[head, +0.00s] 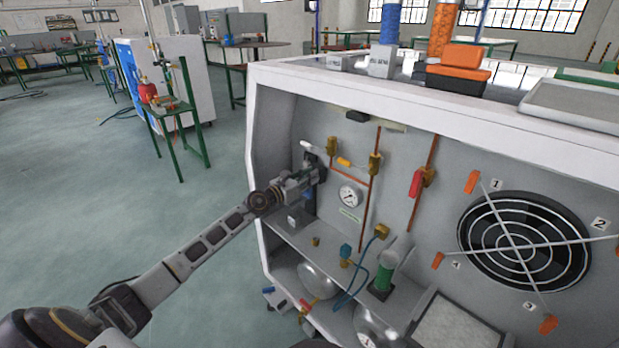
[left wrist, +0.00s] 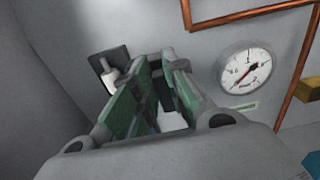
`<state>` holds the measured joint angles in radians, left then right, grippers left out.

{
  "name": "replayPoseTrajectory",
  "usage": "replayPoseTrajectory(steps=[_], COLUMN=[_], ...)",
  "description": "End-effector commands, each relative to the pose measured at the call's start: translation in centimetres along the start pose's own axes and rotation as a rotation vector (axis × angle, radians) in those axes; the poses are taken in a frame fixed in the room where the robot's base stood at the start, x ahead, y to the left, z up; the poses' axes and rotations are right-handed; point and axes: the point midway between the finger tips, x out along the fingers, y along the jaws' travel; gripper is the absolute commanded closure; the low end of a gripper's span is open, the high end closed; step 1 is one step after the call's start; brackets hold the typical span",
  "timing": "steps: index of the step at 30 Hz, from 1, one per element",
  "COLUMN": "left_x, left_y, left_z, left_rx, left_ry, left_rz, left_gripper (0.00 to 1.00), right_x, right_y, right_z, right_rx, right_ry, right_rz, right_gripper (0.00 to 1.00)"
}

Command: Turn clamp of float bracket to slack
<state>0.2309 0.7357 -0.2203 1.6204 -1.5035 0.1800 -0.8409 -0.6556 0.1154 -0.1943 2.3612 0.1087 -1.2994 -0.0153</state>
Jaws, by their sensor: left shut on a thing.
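My left gripper (head: 315,178) reaches into the left end of the open cabinet, at the float bracket (head: 311,158), a dark upright fitting on the back wall. In the left wrist view the gripper's green-padded fingers (left wrist: 160,92) are closed around part of the bracket's clamp, which they mostly hide. A black plate with a white cylinder (left wrist: 112,80) shows just left of the fingers. A pale, bluish part (left wrist: 172,121) shows low between them. The clamp's exact angle cannot be told. My right gripper does not show.
A pressure gauge (head: 349,195) and copper pipes (head: 367,205) with brass valves are close right of the gripper. A red-handled valve (head: 416,184) is further right. A shelf (head: 330,248) lies below, and the cabinet's white left edge (head: 252,150) stands beside the arm.

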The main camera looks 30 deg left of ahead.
Motion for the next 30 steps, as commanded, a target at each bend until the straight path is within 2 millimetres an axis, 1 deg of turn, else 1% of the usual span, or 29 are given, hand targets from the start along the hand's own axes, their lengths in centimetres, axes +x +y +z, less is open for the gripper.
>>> replayPoseTrajectory(steps=[5,16,18,20,23,25,27,30], left_x=[0.0,0.0,0.0,0.0,0.0,0.0,0.0,0.0], left_y=[0.2,0.5,0.6,0.6,0.8,0.9,0.9,1.1], left_z=[0.1,0.0,0.0,0.0,-0.1,-0.1,-0.1,-0.2], left_rx=[-0.063,-0.265,-0.306,-0.341,-0.405,-0.455,-0.509,-0.599], left_ry=[0.001,0.001,0.002,0.002,0.002,0.002,0.001,0.001], left_rz=[0.001,0.001,0.001,0.0,0.0,0.001,0.001,0.002], left_gripper=[1.0,1.0,1.0,1.0,1.0,1.0,1.0,1.0], right_x=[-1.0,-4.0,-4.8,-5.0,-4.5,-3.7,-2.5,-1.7], right_y=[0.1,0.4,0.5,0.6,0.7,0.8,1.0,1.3], right_z=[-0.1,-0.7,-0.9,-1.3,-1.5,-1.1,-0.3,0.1], right_rx=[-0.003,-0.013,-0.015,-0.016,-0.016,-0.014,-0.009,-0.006], right_ry=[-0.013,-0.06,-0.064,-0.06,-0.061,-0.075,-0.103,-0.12], right_rz=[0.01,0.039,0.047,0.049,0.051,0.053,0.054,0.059], right_gripper=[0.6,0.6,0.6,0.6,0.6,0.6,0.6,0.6])
